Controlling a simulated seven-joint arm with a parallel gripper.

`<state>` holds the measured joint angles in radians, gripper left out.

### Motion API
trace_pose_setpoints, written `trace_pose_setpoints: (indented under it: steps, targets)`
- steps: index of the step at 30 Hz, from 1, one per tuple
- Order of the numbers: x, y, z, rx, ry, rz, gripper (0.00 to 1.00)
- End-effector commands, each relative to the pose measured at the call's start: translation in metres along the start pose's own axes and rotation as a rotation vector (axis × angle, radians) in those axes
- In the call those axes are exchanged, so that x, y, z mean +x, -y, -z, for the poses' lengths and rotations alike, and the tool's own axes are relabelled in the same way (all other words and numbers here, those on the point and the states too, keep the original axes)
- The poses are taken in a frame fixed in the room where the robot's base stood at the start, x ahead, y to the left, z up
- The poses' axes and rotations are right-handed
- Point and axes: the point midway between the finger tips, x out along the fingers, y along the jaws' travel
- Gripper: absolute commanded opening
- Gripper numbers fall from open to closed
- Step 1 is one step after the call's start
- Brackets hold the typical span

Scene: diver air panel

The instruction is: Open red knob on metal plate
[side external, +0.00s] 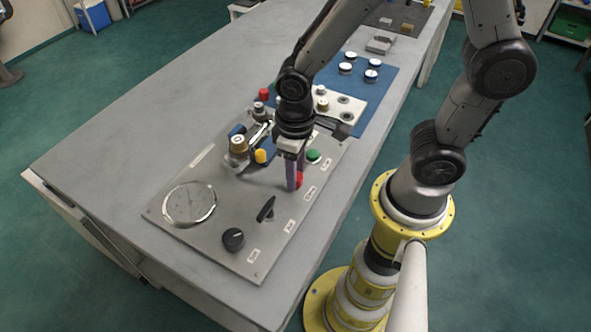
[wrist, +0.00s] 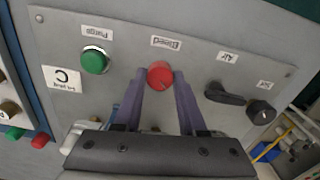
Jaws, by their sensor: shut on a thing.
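The red knob (wrist: 160,75) sits on the grey metal plate (wrist: 200,50) below a label reading "Bleed" in the wrist view. My gripper (wrist: 160,80) has its two purple fingers on either side of the knob, shut on it. In the side external view my gripper (side external: 293,187) reaches down to the metal plate (side external: 215,250), and the red knob (side external: 299,180) shows partly behind the fingers.
On the plate are a green knob (side external: 313,156), a black lever handle (side external: 266,209), a black knob (side external: 233,239), a round gauge (side external: 188,203), a yellow knob (side external: 260,156) and a brass fitting (side external: 238,145). A blue mat (side external: 379,88) with white-topped parts lies behind the plate. The left side of the table is clear.

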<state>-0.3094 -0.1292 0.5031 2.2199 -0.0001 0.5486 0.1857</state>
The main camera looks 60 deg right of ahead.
Motion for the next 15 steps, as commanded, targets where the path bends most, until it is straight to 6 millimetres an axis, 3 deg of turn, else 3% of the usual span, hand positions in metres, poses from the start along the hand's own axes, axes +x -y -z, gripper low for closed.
trace_pose_setpoints:
  steps: [15]
  targets:
    - [-0.0017,-0.0002,0.0012,-0.463,-0.004,0.0,0.0]
